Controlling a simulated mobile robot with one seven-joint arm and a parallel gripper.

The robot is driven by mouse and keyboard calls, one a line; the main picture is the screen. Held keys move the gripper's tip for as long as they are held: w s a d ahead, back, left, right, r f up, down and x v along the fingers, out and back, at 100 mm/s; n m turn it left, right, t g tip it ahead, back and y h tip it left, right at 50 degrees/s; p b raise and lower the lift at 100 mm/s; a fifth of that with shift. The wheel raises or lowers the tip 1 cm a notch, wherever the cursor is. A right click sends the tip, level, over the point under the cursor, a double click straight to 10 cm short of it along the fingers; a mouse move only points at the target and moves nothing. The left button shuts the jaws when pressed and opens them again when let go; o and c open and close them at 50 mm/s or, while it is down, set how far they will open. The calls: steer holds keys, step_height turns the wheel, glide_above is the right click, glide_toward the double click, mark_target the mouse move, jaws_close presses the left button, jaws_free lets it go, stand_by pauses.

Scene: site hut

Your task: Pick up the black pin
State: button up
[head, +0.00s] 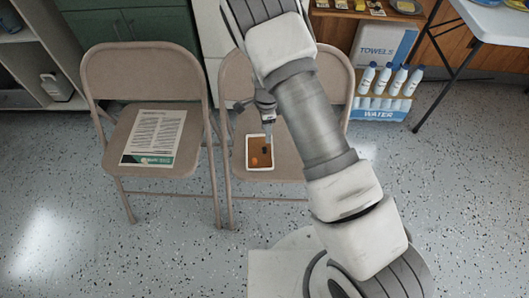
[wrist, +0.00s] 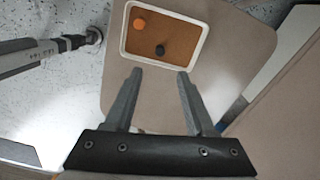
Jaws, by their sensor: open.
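The black pin (wrist: 160,50) is a small dark round piece on the brown cork floor of a shallow white-rimmed tray (wrist: 124,30). An orange pin (wrist: 138,24) lies in the same tray, up and left of it in the wrist view. In the head view the tray (head: 247,153) rests on the seat of the right folding chair, with the black pin (head: 265,150) and the orange pin (head: 254,162) inside. My gripper (wrist: 160,73) is open and empty. Its fingertips show just below the tray's near rim in the wrist view, apart from the black pin.
A left folding chair (head: 94,75) holds a printed sheet (head: 153,138). White bottles (head: 384,80) and a towels box (head: 386,42) stand behind, right of my arm. A white table (head: 497,20) is at the top right. The speckled floor in front is clear.

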steer(key=b, duration=0.1)
glide_above(264, 148)
steer(key=f, duration=0.4)
steer(key=shift+d+f, duration=0.35)
steer(key=f+b, duration=0.1)
steer(key=f, duration=0.2)
steer(key=f+b, duration=0.1)
steer(key=f, duration=0.1)
steer(key=shift+a+f+b, duration=0.15)
steer(key=shift+a+b, duration=0.15)
steer(key=shift+b, duration=0.05)
jaws_close()
